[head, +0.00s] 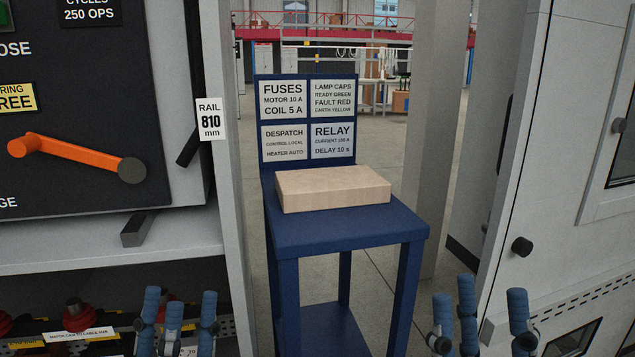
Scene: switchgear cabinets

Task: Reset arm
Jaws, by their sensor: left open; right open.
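My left gripper (178,318) shows at the bottom left of the head view, its blue fingers pointing up and spread apart. It is open and I see nothing held in it. My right gripper (480,315) shows at the bottom right, also with blue fingers spread, open and empty. Both stand in front of the cabinets, with the blue stand between and behind them. The lower parts of both grippers and most of the arms are cut off by the frame's bottom edge.
A blue stand (345,232) bears a pale wooden block (333,187) and a label board (308,122). On the left is a cabinet with an orange-handled crank (75,155) and a grey lever (138,228). A light grey cabinet (545,130) stands right. Open floor shows behind the stand.

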